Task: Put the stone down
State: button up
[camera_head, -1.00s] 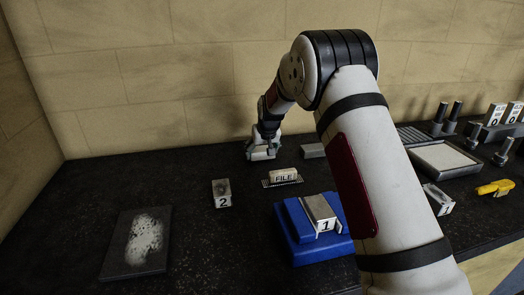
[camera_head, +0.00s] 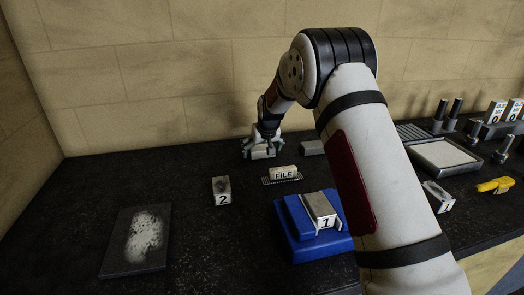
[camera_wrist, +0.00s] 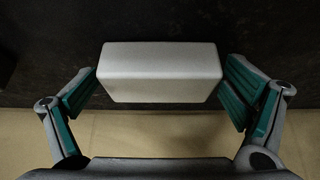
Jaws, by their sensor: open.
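The stone, a plain pale grey block (camera_wrist: 160,70), lies between the fingers of my gripper in the wrist view, with a gap at each side. My gripper (camera_wrist: 162,98) is open, its teal pads apart from the block's ends. In the head view my gripper (camera_head: 261,148) points down at the back of the dark bench, near the wall. The stone (camera_head: 262,154) shows low between its fingers and appears to rest on the bench; its underside is hidden.
A block marked FILE (camera_head: 284,173) on a dark grid is near my gripper, with another grey block (camera_head: 312,148) behind. A block marked 2 (camera_head: 221,191), a blue stand (camera_head: 297,240) holding block 1 (camera_head: 320,211), and a dusty plate (camera_head: 137,242) are nearer. A tray (camera_head: 443,155) is right.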

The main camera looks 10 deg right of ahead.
jog(key=shift+s+r, duration=0.1)
jog(key=shift+r, duration=0.4)
jog(key=s+f+v, duration=0.1)
jog(key=s+v, duration=0.2)
jog(key=v, duration=1)
jog(key=s+f+v, duration=0.2)
jog(key=v, duration=1)
jog(key=s+g, duration=0.1)
jog(key=s, duration=3.4)
jog(key=shift+s+d+f+b, duration=0.15)
jog(key=shift+d+f+b, duration=0.05)
jog(key=shift+f+b, duration=0.15)
jog(key=shift+o, duration=0.4)
jog(key=shift+r, duration=0.1)
